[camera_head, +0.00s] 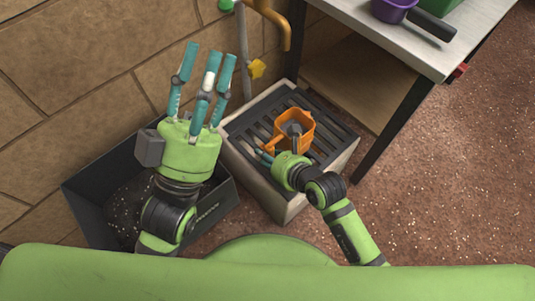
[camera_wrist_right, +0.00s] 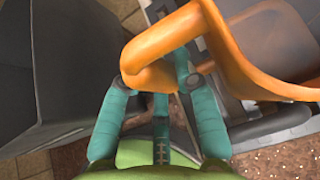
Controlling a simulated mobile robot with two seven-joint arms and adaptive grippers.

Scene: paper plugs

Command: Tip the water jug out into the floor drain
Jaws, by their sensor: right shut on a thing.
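The orange water jug (camera_head: 305,128) is over the slatted floor drain (camera_head: 253,178), a pale box with dark bars on top. Its open mouth shows in the head view, but I cannot tell its exact tilt or whether it touches the bars. No water can be made out. My right gripper (camera_head: 268,154) is shut on the jug's handle. In the right wrist view, the teal fingers (camera_wrist_right: 155,82) close around the orange handle of the jug (camera_wrist_right: 245,60). My left gripper (camera_head: 209,58) is raised left of the drain, its fingers spread and empty.
A dark open bin (camera_head: 92,188) with pale specks stands left of the drain, partly behind my left arm. A brick wall, an orange tap (camera_head: 285,30) and a yellow valve (camera_head: 257,69) are behind. A table (camera_head: 430,55) holding a purple pan (camera_head: 393,10) stands at right.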

